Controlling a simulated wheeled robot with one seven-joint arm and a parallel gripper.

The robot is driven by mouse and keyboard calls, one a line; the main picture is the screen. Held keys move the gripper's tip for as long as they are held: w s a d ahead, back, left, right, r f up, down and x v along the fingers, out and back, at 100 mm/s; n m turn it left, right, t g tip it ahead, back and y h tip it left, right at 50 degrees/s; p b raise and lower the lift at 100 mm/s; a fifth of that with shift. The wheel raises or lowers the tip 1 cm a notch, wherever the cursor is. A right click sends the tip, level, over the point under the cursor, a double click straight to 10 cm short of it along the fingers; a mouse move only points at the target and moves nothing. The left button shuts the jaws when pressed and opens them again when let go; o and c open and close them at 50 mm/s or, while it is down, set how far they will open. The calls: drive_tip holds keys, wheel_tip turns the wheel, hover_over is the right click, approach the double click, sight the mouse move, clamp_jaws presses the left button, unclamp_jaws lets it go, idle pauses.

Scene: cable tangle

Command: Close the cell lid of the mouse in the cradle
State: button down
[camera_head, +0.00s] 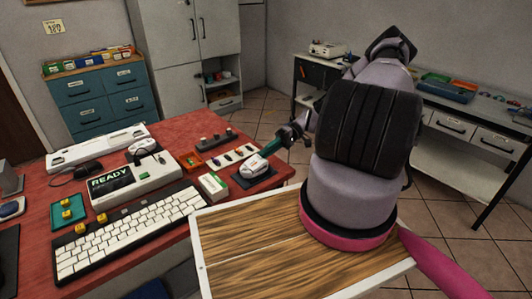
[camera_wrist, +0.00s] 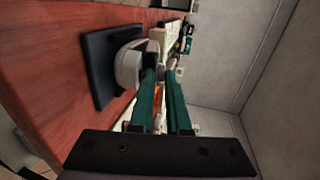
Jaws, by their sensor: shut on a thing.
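The white mouse (camera_head: 251,167) sits in a dark cradle (camera_head: 262,180) at the right edge of the red desk. The wrist view shows the mouse (camera_wrist: 128,66) on its side of the dark cradle (camera_wrist: 97,62). My gripper (camera_head: 265,154) reaches in from the right, its green fingers at the mouse's upper right side. In the wrist view the fingertips (camera_wrist: 160,68) lie close together beside the mouse, around a small pale part that looks like the cell lid (camera_wrist: 156,46). The tips partly hide this part, and its exact angle cannot be told.
A dark strip with knobs (camera_head: 216,140) lies behind. A keyboard (camera_head: 130,232) and a READY display unit (camera_head: 125,182) fill the left desk. Open floor lies right of the desk.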

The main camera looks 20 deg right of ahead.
drive_tip(key=shift+s, duration=0.1)
drive_tip(key=c, duration=0.9)
unclamp_jaws()
